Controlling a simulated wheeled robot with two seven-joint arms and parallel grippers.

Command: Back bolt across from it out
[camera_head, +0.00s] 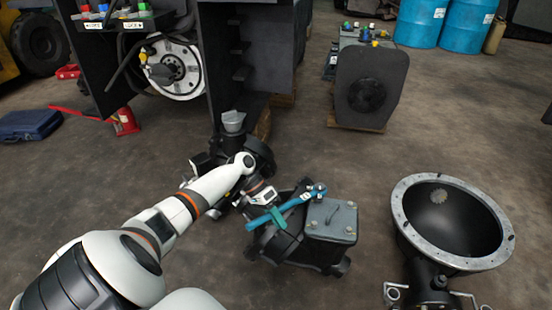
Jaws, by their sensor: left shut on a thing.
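My left gripper (270,212) is shut on a blue-teal wrench (298,203), which it holds over a black unit with a grey box (332,222) on top. The wrench's ring head, at its right end, is at the back left edge of the box top. I cannot tell whether the ring sits around a bolt or just above one. My right gripper is not in view.
A large black bell-shaped housing with a metal rim (405,222) stands at the right. A dark block (372,88) and the forklift body (232,55) with a white wheel hub (178,68) are behind. A red jack (124,121) and blue case (30,124) lie left.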

